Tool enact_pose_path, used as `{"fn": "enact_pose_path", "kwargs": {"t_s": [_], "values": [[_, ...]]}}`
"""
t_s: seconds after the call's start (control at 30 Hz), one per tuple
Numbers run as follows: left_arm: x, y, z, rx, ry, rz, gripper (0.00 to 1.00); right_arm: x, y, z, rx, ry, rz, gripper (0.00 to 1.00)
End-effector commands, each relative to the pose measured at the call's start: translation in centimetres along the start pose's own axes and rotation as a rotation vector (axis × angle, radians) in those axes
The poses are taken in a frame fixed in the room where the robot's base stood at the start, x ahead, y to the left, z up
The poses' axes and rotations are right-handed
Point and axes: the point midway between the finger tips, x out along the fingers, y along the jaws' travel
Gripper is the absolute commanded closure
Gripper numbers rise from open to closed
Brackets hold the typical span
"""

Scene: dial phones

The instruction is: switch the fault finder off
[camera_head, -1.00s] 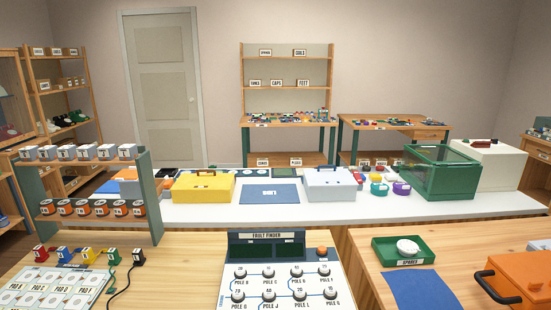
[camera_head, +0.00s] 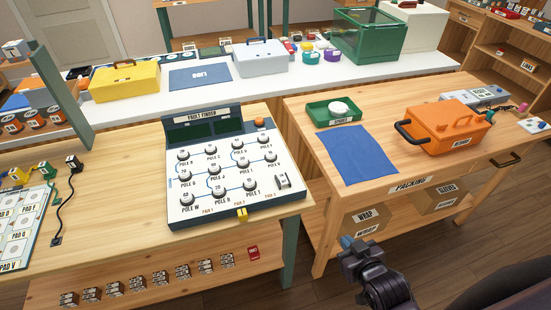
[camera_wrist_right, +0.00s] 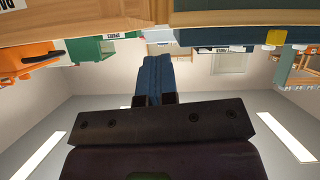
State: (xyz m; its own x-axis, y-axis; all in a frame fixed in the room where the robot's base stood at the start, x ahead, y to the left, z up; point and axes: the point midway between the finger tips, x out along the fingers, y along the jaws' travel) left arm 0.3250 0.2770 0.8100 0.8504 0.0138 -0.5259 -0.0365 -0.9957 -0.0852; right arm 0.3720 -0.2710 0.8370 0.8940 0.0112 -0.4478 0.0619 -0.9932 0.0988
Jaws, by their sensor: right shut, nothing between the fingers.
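The fault finder (camera_head: 210,198) is a white sloping panel in a dark case on the left wooden table. It bears several black pole knobs joined by blue lines, a dark display (camera_head: 205,130) on top and an orange button (camera_head: 259,123) at its upper right. A small white switch-like part (camera_head: 282,181) sits at its lower right, and a yellow tab (camera_head: 242,214) at its front edge. The yellow tab also shows in the right wrist view (camera_wrist_right: 275,37). My right gripper (camera_head: 346,242), with blue fingertips (camera_wrist_right: 152,75), is shut and empty, right of the fault finder and apart from it.
The packing table (camera_head: 300,130) stands to the right with a blue mat (camera_head: 355,156), a green tray (camera_head: 333,113) and an orange case (camera_head: 448,130). A gap of floor separates the two tables. A black cable (camera_head: 66,205) lies at the left.

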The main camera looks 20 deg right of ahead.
Motion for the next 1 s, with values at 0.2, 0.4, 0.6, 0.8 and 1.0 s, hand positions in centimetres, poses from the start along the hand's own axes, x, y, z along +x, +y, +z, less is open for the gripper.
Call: {"fn": "enact_pose_path", "kwargs": {"t_s": [0.2, 0.4, 0.6, 0.8, 1.0], "values": [[0.2, 0.1, 0.5, 0.0, -0.003, 0.0, 1.0, 4.5, -1.3, -8.0, -0.074, 0.158, -0.057, 1.0], [0.4, 0.1, 0.9, 0.0, -0.005, 0.0, 1.0, 7.4, -3.5, -14.7, -0.142, 0.282, -0.126, 1.0], [0.6, 0.1, 1.2, 0.0, -0.008, 0.001, 1.0, 9.5, -6.2, -20.7, -0.199, 0.376, -0.209, 1.0], [0.7, 0.2, 1.6, 0.0, -0.011, 0.001, 1.0, 11.1, -9.1, -25.9, -0.251, 0.426, -0.296, 1.0], [0.9, 0.2, 2.0, 0.0, -0.014, 0.001, 1.0, 12.3, -11.8, -30.3, -0.294, 0.432, -0.383, 1.0]]}}
